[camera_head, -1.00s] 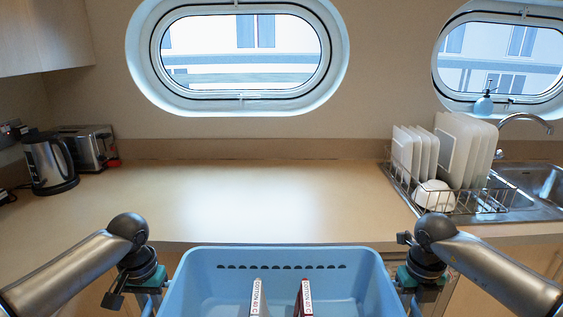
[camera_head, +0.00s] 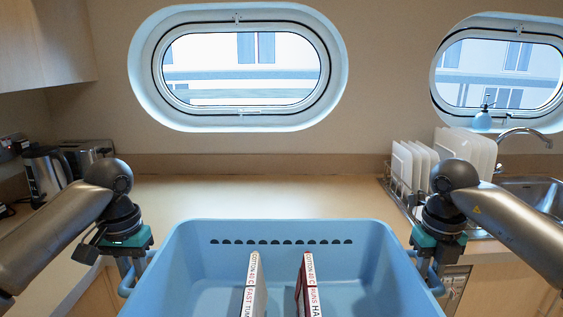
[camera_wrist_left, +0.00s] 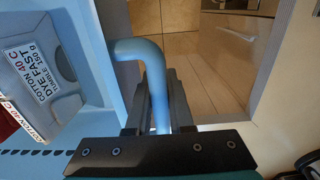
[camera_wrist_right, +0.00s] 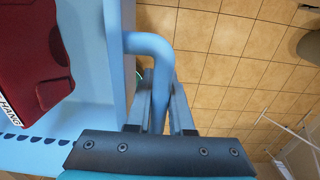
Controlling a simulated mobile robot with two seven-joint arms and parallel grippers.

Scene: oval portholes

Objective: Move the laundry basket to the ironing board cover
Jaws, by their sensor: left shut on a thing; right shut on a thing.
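The light-blue laundry basket (camera_head: 284,232) is at the bottom middle of the head view, in front of the counter, with its near part out of frame. It holds two items with printed labels, a grey one (camera_wrist_left: 62,98) and a dark red one (camera_wrist_right: 30,55). My left gripper (camera_head: 131,272) is shut on the basket's left handle (camera_wrist_left: 146,52). My right gripper (camera_head: 432,268) is shut on the right handle (camera_wrist_right: 150,45). The basket looks level. I cannot make out the ironing board cover in any view.
The counter (camera_head: 245,196) behind the basket is clear in the middle. A kettle (camera_head: 44,174) and toaster (camera_head: 88,152) stand at the left. A dish rack with plates (camera_head: 466,158) and a sink (camera_head: 532,192) are at the right. The right wrist view shows tiled floor (camera_wrist_right: 215,70) and a thin white frame (camera_wrist_right: 290,128).

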